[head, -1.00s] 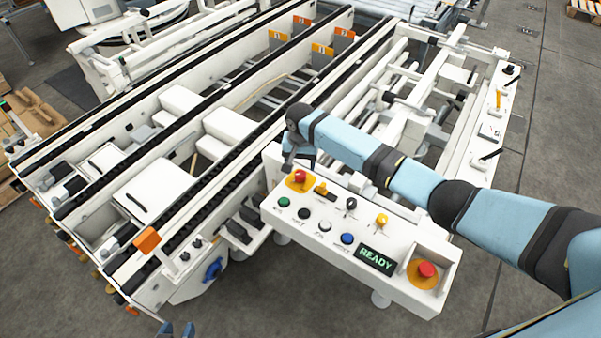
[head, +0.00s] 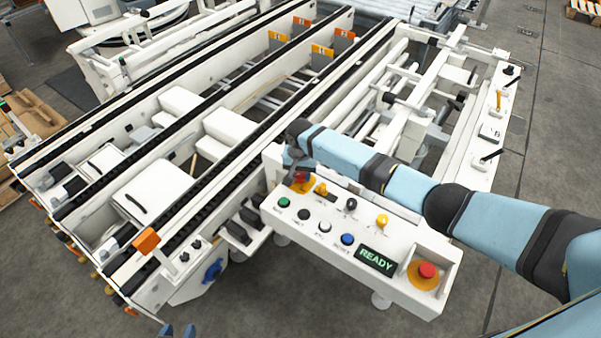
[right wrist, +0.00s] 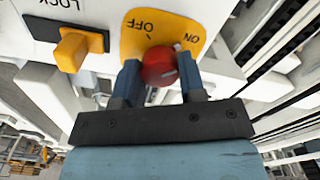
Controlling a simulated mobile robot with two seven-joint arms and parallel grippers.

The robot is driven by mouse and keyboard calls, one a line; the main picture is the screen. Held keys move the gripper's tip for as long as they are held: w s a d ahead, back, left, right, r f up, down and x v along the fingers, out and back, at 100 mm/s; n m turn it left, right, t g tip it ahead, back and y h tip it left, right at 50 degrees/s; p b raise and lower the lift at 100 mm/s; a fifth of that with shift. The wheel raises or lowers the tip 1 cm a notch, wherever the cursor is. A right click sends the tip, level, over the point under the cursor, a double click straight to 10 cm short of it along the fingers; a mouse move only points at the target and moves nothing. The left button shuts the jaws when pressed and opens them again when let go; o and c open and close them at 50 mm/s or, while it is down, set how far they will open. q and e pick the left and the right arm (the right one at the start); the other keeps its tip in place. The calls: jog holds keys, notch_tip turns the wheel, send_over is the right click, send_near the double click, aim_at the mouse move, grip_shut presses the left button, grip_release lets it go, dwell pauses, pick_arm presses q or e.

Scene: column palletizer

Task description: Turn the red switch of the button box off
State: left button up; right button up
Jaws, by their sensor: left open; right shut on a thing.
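The white button box (head: 325,240) stands in front of the conveyor, with a READY display on its face. Its red switch (right wrist: 160,66) sits on a yellow plate (right wrist: 183,28) marked OFF and ON. My right gripper (right wrist: 158,78) is shut on the red switch, one blue finger on each side of it. Which mark the switch points to I cannot tell. In the head view my right gripper (head: 297,168) partly covers the red switch (head: 303,177) at the box's back left corner. Only the blue fingertips of my left gripper (head: 178,331) show at the bottom edge, open and empty.
A yellow LOCK switch (right wrist: 73,49) is close beside the red switch. Several coloured buttons and a red push button (head: 427,271) are on the same box. The conveyor rails (head: 215,110) run behind it. Open floor (head: 530,200) lies to the right.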

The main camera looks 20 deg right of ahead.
jog(key=shift+r+n+p, duration=0.1)
jog(key=shift+n+p, duration=1)
jog(key=shift+n, duration=0.4)
jog(key=n+p, duration=0.2)
jog(key=n, duration=0.7)
jog(key=shift+p, duration=0.4)
jog(key=n, duration=0.5)
jog(key=shift+n, duration=0.4)
jog(key=o, duration=0.9)
jog(key=shift+o, duration=0.2)
